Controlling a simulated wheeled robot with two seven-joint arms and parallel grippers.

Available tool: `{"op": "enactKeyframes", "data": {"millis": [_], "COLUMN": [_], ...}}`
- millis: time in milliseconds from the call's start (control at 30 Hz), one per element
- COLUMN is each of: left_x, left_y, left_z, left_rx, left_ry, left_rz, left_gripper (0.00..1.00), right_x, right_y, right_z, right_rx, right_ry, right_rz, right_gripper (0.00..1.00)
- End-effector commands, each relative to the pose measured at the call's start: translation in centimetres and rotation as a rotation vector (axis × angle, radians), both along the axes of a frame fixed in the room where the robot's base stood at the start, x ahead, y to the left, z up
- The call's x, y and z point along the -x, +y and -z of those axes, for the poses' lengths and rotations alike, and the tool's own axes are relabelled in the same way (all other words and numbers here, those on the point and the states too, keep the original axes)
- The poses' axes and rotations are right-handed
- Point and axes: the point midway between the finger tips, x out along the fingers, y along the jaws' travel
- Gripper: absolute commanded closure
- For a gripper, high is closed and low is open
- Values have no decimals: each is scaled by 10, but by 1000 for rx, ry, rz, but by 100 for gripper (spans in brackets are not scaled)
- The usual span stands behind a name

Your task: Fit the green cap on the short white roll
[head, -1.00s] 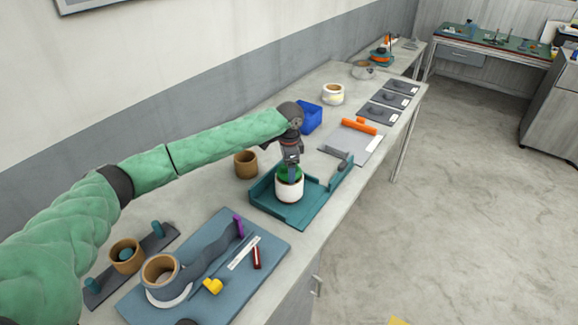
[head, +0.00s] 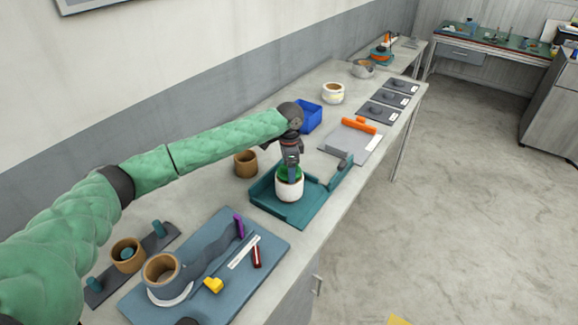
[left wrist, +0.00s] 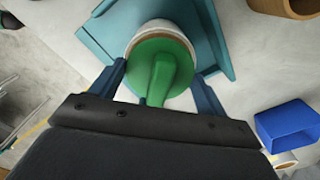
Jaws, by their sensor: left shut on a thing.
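The short white roll (head: 289,189) stands upright in the teal tray (head: 312,208) in the head view. The green cap (left wrist: 160,66) sits at the roll's top, and its raised green handle lies between the fingers of my left gripper (left wrist: 165,88). The white roll (left wrist: 134,37) shows as a rim around the cap in the left wrist view. My left gripper (head: 291,172) points down over the roll and is shut on the cap. How deep the cap sits in the roll is hard to tell.
A brown roll (head: 246,164) stands behind the tray, and a blue bin (head: 308,117) is beyond my gripper. A blue-grey board (head: 262,273) with a brown roll and small tools lies in front. A grey plate with an orange bar (head: 360,126) lies to the right.

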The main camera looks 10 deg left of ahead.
Motion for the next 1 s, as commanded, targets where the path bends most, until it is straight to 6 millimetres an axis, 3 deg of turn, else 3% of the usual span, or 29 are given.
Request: {"op": "enactKeyframes", "data": {"millis": [1000], "left_x": [0], "left_y": [0], "left_z": [6], "left_rx": [0], "left_ry": [1], "left_rz": [0], "left_gripper": [47], "right_x": [0], "right_y": [0], "right_z": [-4], "right_rx": [0], "right_ry": [0], "right_rz": [0], "right_gripper": [64]}}
